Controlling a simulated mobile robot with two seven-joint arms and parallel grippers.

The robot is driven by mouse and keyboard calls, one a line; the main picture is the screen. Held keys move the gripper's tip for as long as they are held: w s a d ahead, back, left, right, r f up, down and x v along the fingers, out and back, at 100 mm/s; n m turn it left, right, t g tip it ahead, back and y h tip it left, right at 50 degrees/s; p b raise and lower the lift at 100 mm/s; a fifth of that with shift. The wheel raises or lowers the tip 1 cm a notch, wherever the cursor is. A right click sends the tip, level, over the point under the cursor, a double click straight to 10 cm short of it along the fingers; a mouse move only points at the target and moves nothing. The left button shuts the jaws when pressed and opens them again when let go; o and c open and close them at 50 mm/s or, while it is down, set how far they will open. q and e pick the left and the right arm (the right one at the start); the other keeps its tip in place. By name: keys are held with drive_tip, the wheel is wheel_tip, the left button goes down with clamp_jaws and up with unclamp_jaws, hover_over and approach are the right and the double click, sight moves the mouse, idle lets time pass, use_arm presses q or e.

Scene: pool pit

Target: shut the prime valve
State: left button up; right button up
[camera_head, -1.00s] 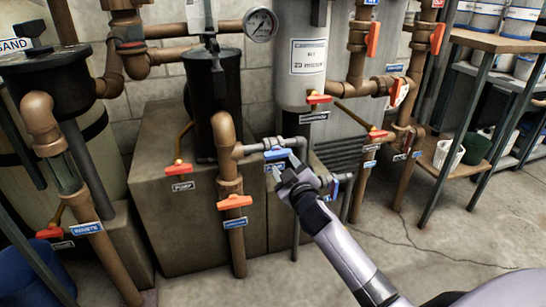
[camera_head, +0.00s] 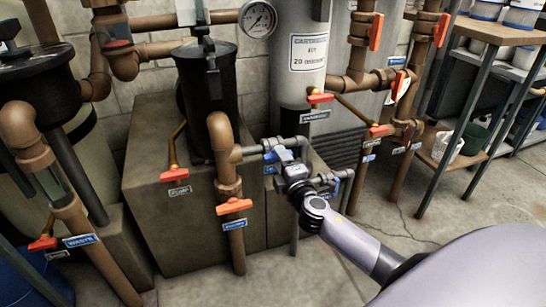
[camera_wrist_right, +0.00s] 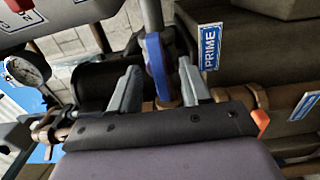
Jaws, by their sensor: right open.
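The prime valve's blue handle (camera_head: 272,156) is on a grey pipe beside the brown upright pipe in the head view. In the right wrist view the blue handle (camera_wrist_right: 155,62) looks roughly in line with the grey pipe. The blue PRIME label (camera_wrist_right: 209,47) is right of it. My right gripper (camera_wrist_right: 158,70) is open, with one finger on each side of the handle. I cannot tell whether either finger touches it. In the head view my right gripper (camera_head: 284,163) partly covers the valve. My left gripper is not in view.
A red-handled valve (camera_head: 234,206) is on the brown pipe left of my arm. Another blue handle (camera_head: 337,186) is just right of my gripper. The black pump pot (camera_head: 208,85) and grey filter tank (camera_head: 300,60) stand behind.

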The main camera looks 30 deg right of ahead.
drive_tip(key=v, duration=0.4)
drive_tip(key=shift+p, duration=0.3)
idle(0.3)
